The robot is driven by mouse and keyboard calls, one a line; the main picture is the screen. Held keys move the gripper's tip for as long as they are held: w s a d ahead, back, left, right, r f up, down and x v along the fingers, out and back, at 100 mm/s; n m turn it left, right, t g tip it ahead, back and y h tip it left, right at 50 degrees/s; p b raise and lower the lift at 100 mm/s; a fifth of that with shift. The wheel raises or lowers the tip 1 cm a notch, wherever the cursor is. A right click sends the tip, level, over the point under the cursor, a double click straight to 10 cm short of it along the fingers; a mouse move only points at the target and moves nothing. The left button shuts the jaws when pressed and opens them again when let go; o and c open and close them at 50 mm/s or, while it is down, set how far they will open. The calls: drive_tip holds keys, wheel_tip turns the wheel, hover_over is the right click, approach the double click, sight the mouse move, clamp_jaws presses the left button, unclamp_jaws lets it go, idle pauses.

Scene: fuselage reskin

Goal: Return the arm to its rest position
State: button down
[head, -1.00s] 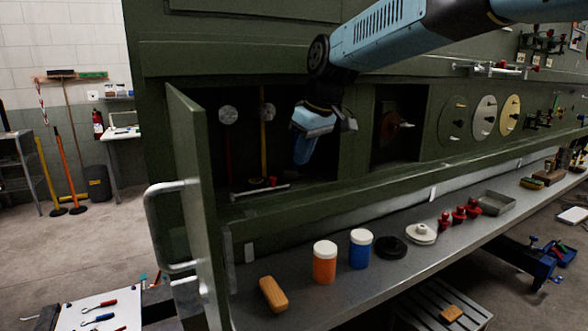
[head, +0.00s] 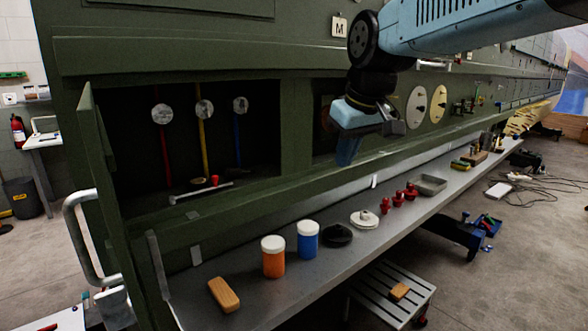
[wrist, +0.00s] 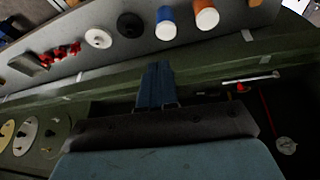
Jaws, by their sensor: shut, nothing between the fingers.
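My gripper (head: 347,150) is shut and empty. It hangs pointing down in front of the green fuselage wall (head: 300,45), to the right of the open bay and above the grey shelf (head: 350,235). In the wrist view my gripper's blue fingers (wrist: 155,85) lie together with nothing between them, over the green ledge. My blue arm (head: 470,25) reaches in from the upper right of the head view.
The open bay (head: 215,130) holds red, yellow and blue rods with round discs. Its door (head: 108,190) stands open at left. The shelf carries a wooden block (head: 223,295), an orange jar (head: 273,262), a blue jar (head: 307,245), discs and red parts.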

drive_tip(key=s+d+f+m+h, duration=0.1)
drive_tip(key=s+d+f+m, duration=0.2)
drive_tip(key=s+d, duration=0.3)
drive_tip(key=s+d+f+m+t, duration=0.1)
drive_tip(key=s+d+f+m, duration=0.2)
drive_tip(key=s+d+f, duration=0.2)
drive_tip(key=s+d, duration=0.1)
drive_tip(key=d, duration=0.2)
drive_tip(key=shift+s+f+h, duration=0.35)
drive_tip(key=shift+s+h, duration=0.05)
